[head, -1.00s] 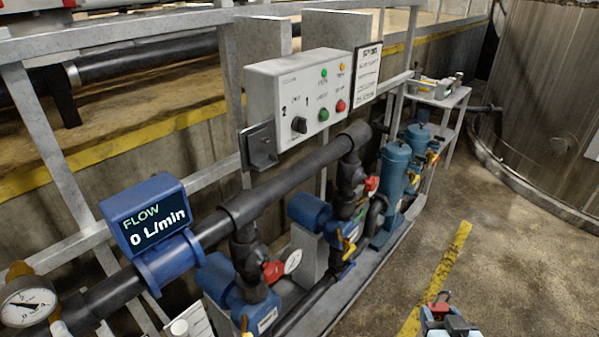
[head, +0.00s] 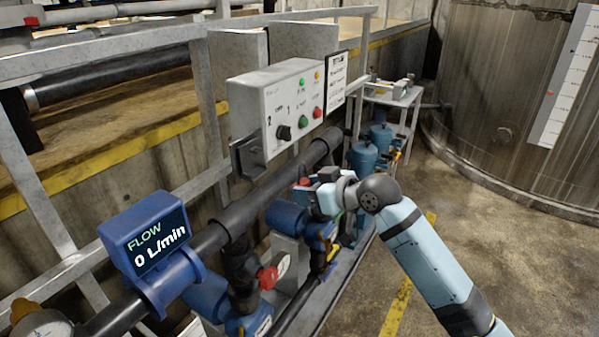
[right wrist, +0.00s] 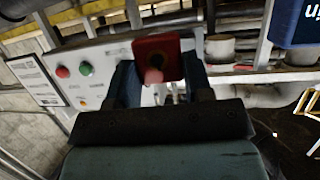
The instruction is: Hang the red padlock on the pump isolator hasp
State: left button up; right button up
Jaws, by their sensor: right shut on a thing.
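My right gripper (head: 308,188) is in front of the pump pipework, below and right of the grey control box. It is shut on the red padlock (right wrist: 158,58), which sits between the fingers in the right wrist view. In the head view only a small red part of the padlock (head: 304,182) shows at the fingertips. The shackle cannot be made out clearly. A grey metal bracket (head: 246,156), which may be the hasp, is at the control box's lower left corner, apart from the padlock. My left gripper is not in view.
The control box (head: 272,98) carries a black knob (head: 284,132), buttons and lamps. A thick dark pipe (head: 262,184) runs below it. A blue flow meter (head: 148,232) reads 0 L/min. Floor at the right is open, before a large tank.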

aim_at(300, 184)
jog(key=shift+n+g+y, duration=0.6)
jog(key=shift+n+g, duration=0.1)
jog(key=r, duration=0.1)
jog(key=a+r, duration=0.2)
jog(key=shift+w+r, duration=0.3)
jog(key=shift+r, duration=0.05)
jog(key=shift+r+p, duration=0.1)
jog(key=shift+p, duration=0.2)
jog(key=shift+w+a, duration=0.55)
jog(key=shift+a, duration=0.25)
jog(key=shift+w+a, duration=0.55)
jog(key=shift+a, duration=0.2)
jog(key=shift+w+a, duration=0.55)
jog(key=shift+a, duration=0.25)
jog(key=shift+p, duration=0.65)
jog(key=shift+w+a, duration=0.65)
jog(key=shift+a, duration=0.2)
jog(key=shift+w+a, duration=0.6)
jog(key=shift+a, duration=0.25)
jog(key=shift+f, duration=0.3)
